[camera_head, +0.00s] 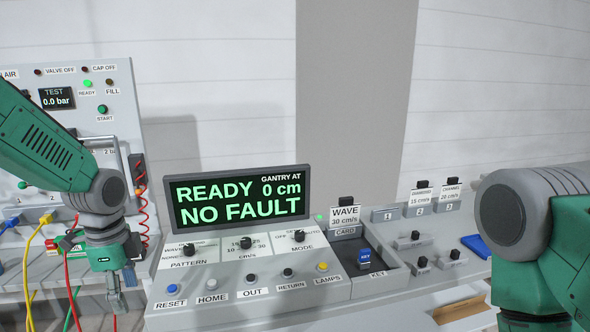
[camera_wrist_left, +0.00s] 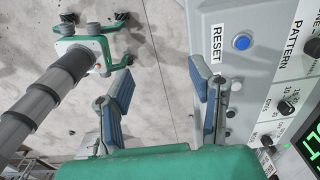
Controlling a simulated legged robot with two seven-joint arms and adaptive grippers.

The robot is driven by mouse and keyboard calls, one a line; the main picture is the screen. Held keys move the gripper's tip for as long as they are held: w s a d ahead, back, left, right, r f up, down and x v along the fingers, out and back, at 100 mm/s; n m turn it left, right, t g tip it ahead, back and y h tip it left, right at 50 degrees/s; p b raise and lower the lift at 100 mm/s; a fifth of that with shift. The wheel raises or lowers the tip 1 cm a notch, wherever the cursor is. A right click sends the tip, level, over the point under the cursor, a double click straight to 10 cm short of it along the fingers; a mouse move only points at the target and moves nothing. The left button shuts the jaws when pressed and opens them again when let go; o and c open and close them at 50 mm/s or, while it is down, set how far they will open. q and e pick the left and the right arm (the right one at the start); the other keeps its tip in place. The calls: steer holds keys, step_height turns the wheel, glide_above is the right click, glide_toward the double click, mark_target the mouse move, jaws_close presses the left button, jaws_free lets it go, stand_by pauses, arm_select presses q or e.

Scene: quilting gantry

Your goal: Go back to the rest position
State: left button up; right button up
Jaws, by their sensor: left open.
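My left gripper (camera_head: 117,298) hangs open and empty at the front left edge of the control console (camera_head: 330,285), to the left of the blue RESET button (camera_head: 173,302). In the left wrist view its two blue-padded fingers (camera_wrist_left: 160,78) are spread apart with nothing between them. The RESET button (camera_wrist_left: 242,42) shows beside the right finger, apart from it. My right arm (camera_head: 530,225) is at the right edge of the head view. Its gripper is out of the picture.
The display (camera_head: 238,199) reads READY, 0 cm, NO FAULT. A test panel (camera_head: 115,120) with coloured hoses, one red (camera_head: 143,205) and one yellow (camera_head: 28,255), stands at left near my left arm. A blue KEY block (camera_head: 365,259) sits in the console's recess. Grey floor lies below the gripper.

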arm_select(q)
steer(key=s+d+f+n+b, duration=0.1)
steer(key=s+f+n+b, duration=0.3)
steer(key=f, duration=0.5)
steer(key=s+d+f+n+b, duration=0.1)
steer(key=s+d+f, duration=0.1)
steer(key=s+f, duration=0.55)
steer(key=s+d+f+n+b, duration=0.1)
steer(key=s+f+n+b, duration=0.2)
steer(key=f, duration=0.8)
steer(key=s+f+n+b, duration=0.5)
steer(key=s+f, duration=0.5)
steer(key=s, duration=0.5)
steer(key=shift+s+a+f+n+t, duration=0.15)
steer(key=shift+s+f+n+t, duration=0.2)
steer(key=shift+n, duration=0.45)
